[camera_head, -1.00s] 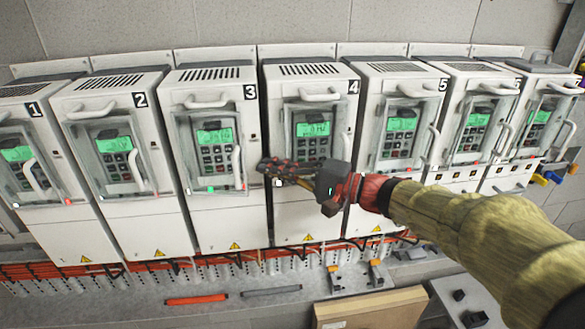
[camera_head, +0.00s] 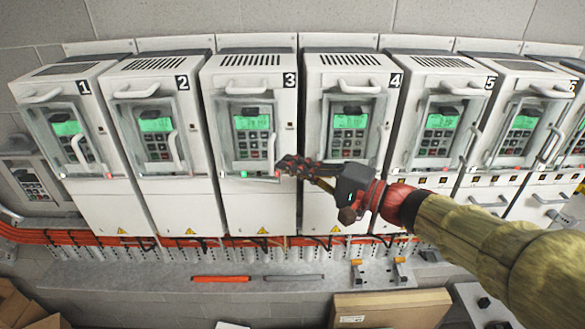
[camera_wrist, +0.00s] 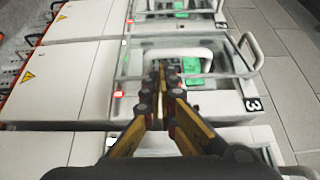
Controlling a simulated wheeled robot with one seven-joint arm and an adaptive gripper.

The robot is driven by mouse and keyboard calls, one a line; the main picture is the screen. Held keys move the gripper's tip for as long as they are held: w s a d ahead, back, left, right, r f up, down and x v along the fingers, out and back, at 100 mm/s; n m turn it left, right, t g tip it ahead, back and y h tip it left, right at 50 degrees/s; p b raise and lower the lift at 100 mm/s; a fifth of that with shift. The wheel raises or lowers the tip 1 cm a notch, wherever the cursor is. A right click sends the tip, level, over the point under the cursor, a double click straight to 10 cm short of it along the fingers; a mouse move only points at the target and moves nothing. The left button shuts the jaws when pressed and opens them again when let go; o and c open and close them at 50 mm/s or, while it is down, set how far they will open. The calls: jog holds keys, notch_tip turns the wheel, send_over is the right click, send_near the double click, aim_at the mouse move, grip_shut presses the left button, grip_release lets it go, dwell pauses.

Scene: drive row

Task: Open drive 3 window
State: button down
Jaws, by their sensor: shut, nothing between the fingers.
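Drive 3 (camera_head: 236,80) is a white cabinet with a 3 on its upper right corner. Its clear window (camera_head: 224,135) looks closed over a keypad with a lit green screen. My gripper (camera_head: 281,163) is shut and empty at the window's lower right edge. It also shows in the wrist view (camera_wrist: 160,80). It hides part of the handle in the head view. I cannot tell whether the fingertips touch it.
Drive 2 (camera_head: 152,76) stands close on the left and drive 4 (camera_head: 349,78) on the right, with similar windows and handles. Orange cables (camera_head: 90,239) run below the row. A cardboard box (camera_head: 390,308) sits at the lower right. Space in front of drive 3 looks free.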

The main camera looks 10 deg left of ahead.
jog(key=shift+s+b, duration=0.4)
jog(key=shift+b, duration=0.1)
jog(key=shift+f+t+b, duration=0.1)
jog(key=shift+t+b, duration=0.2)
jog(key=shift+b, duration=0.05)
